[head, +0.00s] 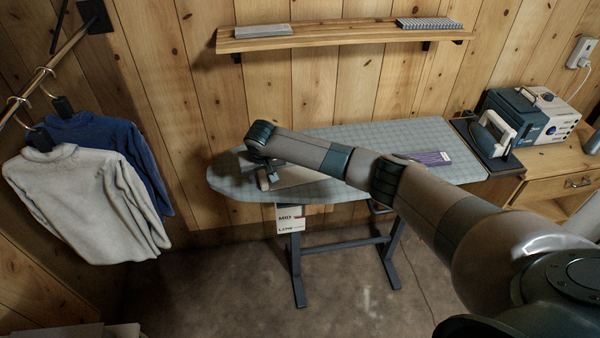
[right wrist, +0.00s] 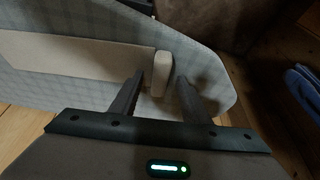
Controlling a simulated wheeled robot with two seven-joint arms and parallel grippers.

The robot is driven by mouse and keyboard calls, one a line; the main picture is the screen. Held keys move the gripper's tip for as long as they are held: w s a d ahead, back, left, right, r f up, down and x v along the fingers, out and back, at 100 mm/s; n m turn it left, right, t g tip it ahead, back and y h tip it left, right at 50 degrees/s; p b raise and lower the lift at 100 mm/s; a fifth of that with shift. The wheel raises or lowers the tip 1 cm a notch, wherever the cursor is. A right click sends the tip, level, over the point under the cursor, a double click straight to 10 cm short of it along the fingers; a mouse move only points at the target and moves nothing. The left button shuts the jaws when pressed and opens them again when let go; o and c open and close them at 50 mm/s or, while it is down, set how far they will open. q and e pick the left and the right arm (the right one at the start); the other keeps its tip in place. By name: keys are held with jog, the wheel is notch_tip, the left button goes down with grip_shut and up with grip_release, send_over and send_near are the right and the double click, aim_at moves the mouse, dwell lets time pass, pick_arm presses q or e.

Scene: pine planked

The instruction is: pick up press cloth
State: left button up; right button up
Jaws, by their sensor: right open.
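A flat cream piece, which looks like the press cloth (head: 300,176), lies on the grey checked ironing board (head: 350,140). In the right wrist view the cream piece (right wrist: 75,55) runs in from the left. A paler upright block-like part (right wrist: 160,68) stands at its right end; I cannot tell whether it belongs to the cloth. My right gripper (head: 264,180) is over the board's rounded left end. In the right wrist view its open fingers (right wrist: 160,80) lie on either side of the pale part, with gaps visible. My arm hides part of the board. My left gripper is out of view.
A purple flat item (head: 432,158) lies on the board's right part. An iron (head: 496,132) stands beside a teal steam unit (head: 520,115) at right. Two sweaters (head: 85,205) hang at left. A wall shelf (head: 340,36) is above. A printed card (head: 290,218) hangs below the board's front edge.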

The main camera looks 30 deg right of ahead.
dwell(0.4)
grip_shut()
jog(key=shift+r, duration=0.1)
jog(key=shift+r+b, duration=0.45)
jog(key=shift+r, duration=0.1)
notch_tip(320, 180, up, 2)
jog(key=shift+r+b, duration=0.2)
jog(key=shift+b, duration=0.45)
jog(key=s+d+r+b, duration=0.3)
jog(key=s+d+r, duration=0.4)
jog(key=d, duration=0.1)
jog(key=shift+s+d+r, duration=0.15)
jog(key=shift+s+d, duration=0.25)
